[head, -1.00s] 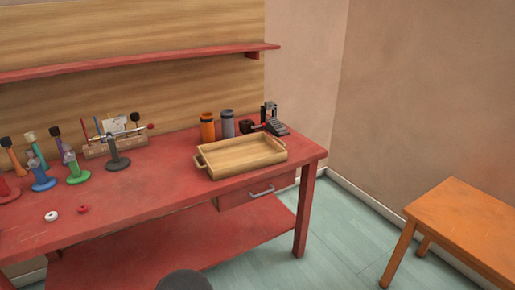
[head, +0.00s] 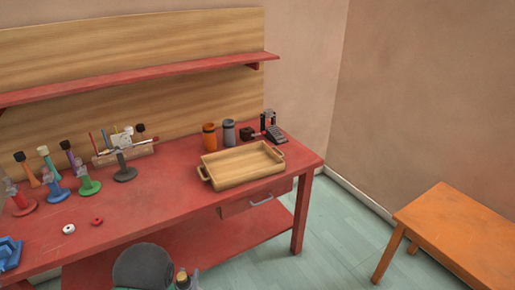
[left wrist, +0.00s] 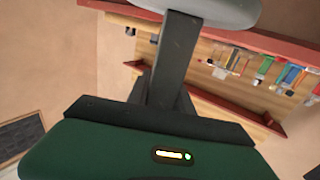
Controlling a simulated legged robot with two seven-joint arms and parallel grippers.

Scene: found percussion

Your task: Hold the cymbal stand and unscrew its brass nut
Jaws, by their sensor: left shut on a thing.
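The dark grey round disc (head: 143,266) at the bottom edge of the head view looks like the base of the cymbal stand, held in front of the bench. A small brass-coloured piece (head: 183,275), apparently the nut, shows to its right. In the left wrist view the grey disc (left wrist: 222,10) is at the top, by the tips of my left gripper (left wrist: 180,28). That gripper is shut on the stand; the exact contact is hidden. Its green body fills the bottom of that view. My right gripper is not in view.
The red bench (head: 165,200) carries a wooden tray (head: 243,180), several coloured stands, a dark grey stand (head: 124,174), a white ring (head: 68,229), a red ring (head: 97,221) and a blue fixture (head: 9,253). An orange table (head: 460,230) stands at right. Floor between is clear.

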